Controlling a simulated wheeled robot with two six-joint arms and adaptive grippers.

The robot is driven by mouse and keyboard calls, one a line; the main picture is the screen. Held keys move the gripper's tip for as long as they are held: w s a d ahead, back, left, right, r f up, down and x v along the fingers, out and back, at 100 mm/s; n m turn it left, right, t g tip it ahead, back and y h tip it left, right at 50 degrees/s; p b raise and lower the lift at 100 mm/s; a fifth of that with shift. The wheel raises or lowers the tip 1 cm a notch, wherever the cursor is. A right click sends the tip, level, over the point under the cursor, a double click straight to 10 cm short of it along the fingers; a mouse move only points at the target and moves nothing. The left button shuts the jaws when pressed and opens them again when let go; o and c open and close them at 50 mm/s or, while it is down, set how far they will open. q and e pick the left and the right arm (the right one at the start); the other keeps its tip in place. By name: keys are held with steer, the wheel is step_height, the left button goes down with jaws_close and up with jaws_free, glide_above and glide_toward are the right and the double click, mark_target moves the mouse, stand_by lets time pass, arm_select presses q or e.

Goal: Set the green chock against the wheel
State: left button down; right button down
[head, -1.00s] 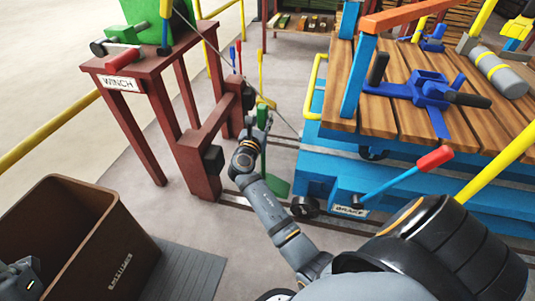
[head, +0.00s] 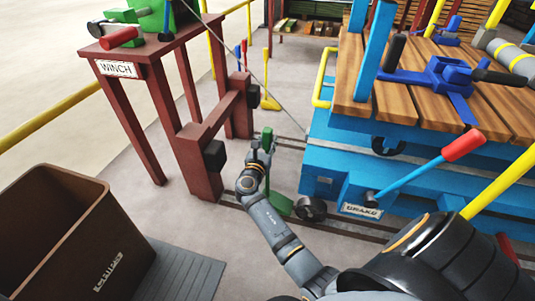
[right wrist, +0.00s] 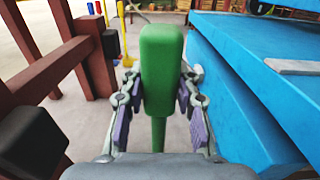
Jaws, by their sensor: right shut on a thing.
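The green chock (head: 279,205) has an upright handle and a wedge foot low by the rail. My right gripper (head: 264,150) is shut on its handle, and the green grip (right wrist: 161,70) stands upright between both fingers in the right wrist view. The dark wheel (head: 311,209) of the blue cart is just right of the foot. The foot is very close to it; I cannot tell if they touch, or if the foot rests on the rail. The foot is hidden in the right wrist view. My left gripper is out of view.
The blue cart (head: 330,163) with its wooden deck and red-tipped brake lever (head: 415,168) stands at right. A dark red winch stand and buffer frame (head: 196,162) is left of the chock. A brown bin (head: 50,235) stands at lower left.

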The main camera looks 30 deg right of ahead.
mark_target(268, 149)
step_height(268, 149, down, 3)
steer(key=b, duration=0.2)
steer(key=shift+f+b, duration=0.2)
steer(key=shift+b, duration=0.15)
steer(key=shift+f, duration=0.2)
steer(key=shift+r, duration=0.2)
steer(key=c, duration=1.4)
jaws_free()
steer(key=shift+f, duration=0.25)
steer(key=o, duration=0.4)
steer(key=shift+r, duration=0.15)
